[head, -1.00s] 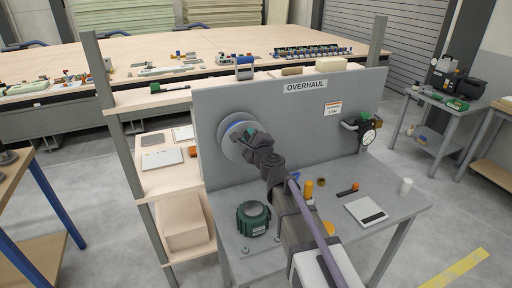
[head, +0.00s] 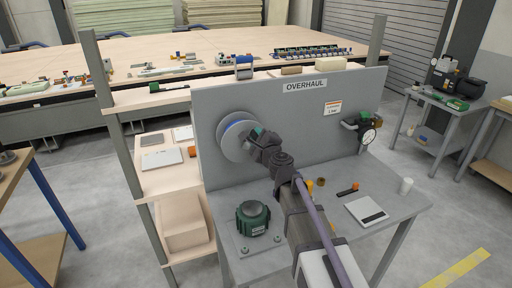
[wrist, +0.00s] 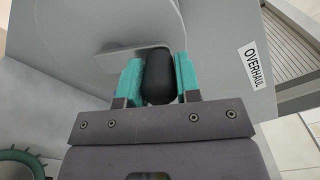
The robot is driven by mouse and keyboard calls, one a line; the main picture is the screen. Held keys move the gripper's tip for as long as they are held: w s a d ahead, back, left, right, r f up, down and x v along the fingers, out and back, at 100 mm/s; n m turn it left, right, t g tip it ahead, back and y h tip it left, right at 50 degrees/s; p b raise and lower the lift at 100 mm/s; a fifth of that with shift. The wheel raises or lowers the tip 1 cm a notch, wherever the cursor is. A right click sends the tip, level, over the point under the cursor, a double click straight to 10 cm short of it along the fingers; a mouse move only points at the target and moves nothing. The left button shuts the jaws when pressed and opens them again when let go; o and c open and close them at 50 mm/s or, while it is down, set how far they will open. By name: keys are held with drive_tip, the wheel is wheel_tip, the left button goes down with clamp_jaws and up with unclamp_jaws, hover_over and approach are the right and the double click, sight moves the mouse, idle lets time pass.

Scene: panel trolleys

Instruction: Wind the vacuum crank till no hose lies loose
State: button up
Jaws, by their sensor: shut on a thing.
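A pale round reel (head: 232,142) is mounted on the upright grey panel, left of the OVERHAUL label, with a blue edge showing. It fills the top of the wrist view (wrist: 75,20). My gripper (head: 257,134) is in front of the reel's right side. In the wrist view its two teal fingers (wrist: 158,78) are shut on a black crank knob (wrist: 158,76), one on each side. A flat crank arm (wrist: 130,51) lies just beyond the knob. My gripper hides part of the reel in the head view, and I cannot make out any loose hose.
A green round device (head: 253,217) stands on the bench below the reel. A gauge with a valve (head: 366,134) is on the panel's right.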

drive_tip(key=shift+d+f, duration=0.15)
drive_tip(key=shift+f, duration=0.25)
drive_tip(key=shift+d, duration=0.1)
drive_tip(key=shift+o, duration=0.2)
drive_tip(key=shift+d+f+b, duration=0.2)
drive_tip(key=shift+f+b, duration=0.25)
drive_tip(key=shift+b, duration=0.2)
drive_tip(key=shift+w+r, duration=0.1)
drive_tip(key=shift+w+d+f+b, duration=0.1)
drive_tip(key=shift+d+f+b, duration=0.1)
drive_tip(key=shift+f+b, duration=0.25)
drive_tip(key=shift+c, duration=0.3)
drive_tip(key=shift+d+f+b, duration=0.15)
drive_tip(key=shift+f+b, duration=0.25)
drive_tip(key=shift+f, duration=0.15)
drive_tip(key=shift+w, duration=0.1)
